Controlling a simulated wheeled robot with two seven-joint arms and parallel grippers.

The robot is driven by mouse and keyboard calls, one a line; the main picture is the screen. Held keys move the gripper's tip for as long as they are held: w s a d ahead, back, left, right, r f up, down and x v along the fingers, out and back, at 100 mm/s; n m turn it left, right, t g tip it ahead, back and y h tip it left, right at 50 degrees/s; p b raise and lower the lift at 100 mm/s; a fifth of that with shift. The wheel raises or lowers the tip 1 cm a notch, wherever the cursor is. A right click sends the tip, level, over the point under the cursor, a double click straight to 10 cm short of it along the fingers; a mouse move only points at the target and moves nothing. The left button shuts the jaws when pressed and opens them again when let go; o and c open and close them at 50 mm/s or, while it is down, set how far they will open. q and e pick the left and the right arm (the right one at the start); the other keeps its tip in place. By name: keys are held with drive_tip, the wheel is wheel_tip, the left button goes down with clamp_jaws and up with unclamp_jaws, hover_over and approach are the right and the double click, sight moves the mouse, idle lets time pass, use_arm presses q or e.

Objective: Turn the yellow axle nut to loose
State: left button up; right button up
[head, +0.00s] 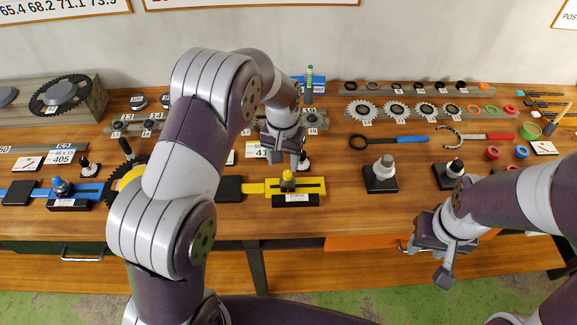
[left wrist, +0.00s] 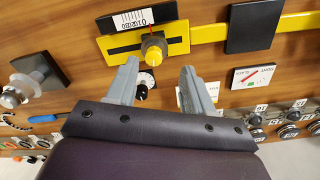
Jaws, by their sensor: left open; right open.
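The yellow axle nut (head: 288,176) stands on a yellow slotted fixture (head: 312,186) near the front middle of the bench. In the left wrist view the yellow nut (left wrist: 153,48) sits at the slot, with a thin red mark beside it. My left gripper (head: 287,158) is open and empty, pointing down just behind and above the nut. In the left wrist view my left gripper's (left wrist: 160,72) fingertips are short of the nut, which lies nearer the left-hand finger; no contact shows. My right gripper (head: 443,268) is open and empty in front of the bench edge at the right.
Blue-handled (head: 390,141) and red-handled tools (head: 485,137) lie behind. The front strip of the bench is clear.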

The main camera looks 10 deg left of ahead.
sight(287, 173)
use_arm(q)
drive_tip(key=f, duration=0.1)
drive_tip(key=d+f, duration=0.1)
drive_tip(key=f, duration=0.1)
drive_tip(key=w+f+p, duration=0.1)
drive_tip(key=shift+w+d+f, duration=0.1)
drive_tip(key=shift+d+f, duration=0.15)
drive_tip(key=shift+f, duration=0.15)
drive_tip(key=shift+a+f, duration=0.15)
drive_tip(key=shift+f, duration=0.05)
drive_tip(key=shift+s+a, duration=0.3)
drive_tip(key=shift+s, duration=0.05)
drive_tip(key=shift+w+d, duration=0.15)
drive_tip(key=c, duration=0.5)
drive_tip(key=shift+f, duration=0.1)
clamp_jaws()
use_arm(e)
drive_tip(key=shift+w+d+r, duration=0.4)
drive_tip(key=shift+r, duration=0.1)
